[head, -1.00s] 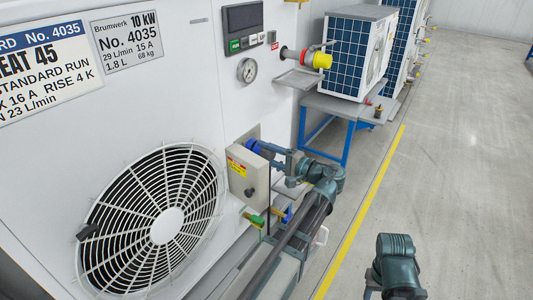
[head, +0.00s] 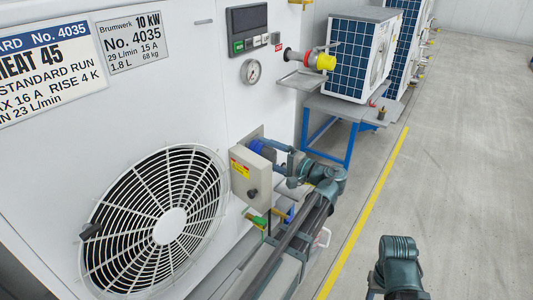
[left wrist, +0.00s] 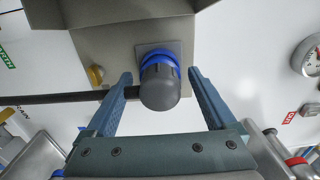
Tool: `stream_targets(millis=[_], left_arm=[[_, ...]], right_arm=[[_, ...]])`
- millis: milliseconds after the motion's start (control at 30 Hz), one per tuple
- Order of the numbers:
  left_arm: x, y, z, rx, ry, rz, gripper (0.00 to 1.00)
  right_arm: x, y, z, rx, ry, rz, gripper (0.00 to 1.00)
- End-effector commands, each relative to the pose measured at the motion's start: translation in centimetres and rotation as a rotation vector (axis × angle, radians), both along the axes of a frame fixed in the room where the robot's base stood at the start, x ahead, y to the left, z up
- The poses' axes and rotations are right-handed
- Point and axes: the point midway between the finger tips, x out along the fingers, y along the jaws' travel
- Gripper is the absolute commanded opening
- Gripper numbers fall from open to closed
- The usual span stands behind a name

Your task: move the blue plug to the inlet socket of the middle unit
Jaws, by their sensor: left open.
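The blue plug (left wrist: 161,88) has a grey rounded body and a blue ring. It sits against a square grey plate in the left wrist view. In the head view its blue part (head: 262,149) shows behind a grey box, partly hidden by the box and my gripper. My left gripper (left wrist: 160,76) is open, with one finger on each side of the plug and a visible gap to each. In the head view my left gripper (head: 279,152) reaches to the plug from the right. The middle unit's inlet socket cannot be made out. My right gripper is out of view.
The grey box (head: 250,180) with a yellow label stands close beside the plug. A blue-framed table (head: 345,108) carries a unit further back.

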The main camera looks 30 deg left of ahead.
Motion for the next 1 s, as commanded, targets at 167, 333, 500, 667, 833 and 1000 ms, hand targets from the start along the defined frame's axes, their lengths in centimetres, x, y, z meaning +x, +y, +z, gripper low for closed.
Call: stream_targets(millis=[167, 333, 500, 667, 833, 1000], left_arm=[[-0.1, -2.8, 0.0, 0.000, 0.000, -0.005, 0.89], [-0.4, -6.6, 0.0, 0.001, 0.000, -0.004, 0.89], [-0.7, -9.9, 0.0, 0.001, 0.000, -0.003, 0.89], [-0.8, -12.2, 0.0, 0.001, 0.000, -0.002, 0.89], [-1.0, -13.2, 0.0, 0.001, 0.000, 0.000, 0.89], [-1.1, -13.5, 0.0, 0.001, 0.000, 0.000, 0.89]], right_arm=[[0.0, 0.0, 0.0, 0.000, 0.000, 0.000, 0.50], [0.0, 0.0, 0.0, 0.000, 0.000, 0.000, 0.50], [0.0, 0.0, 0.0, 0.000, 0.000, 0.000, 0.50], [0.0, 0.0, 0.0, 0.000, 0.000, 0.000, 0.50], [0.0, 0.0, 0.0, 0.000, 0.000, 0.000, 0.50], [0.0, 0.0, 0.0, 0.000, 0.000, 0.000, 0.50]])
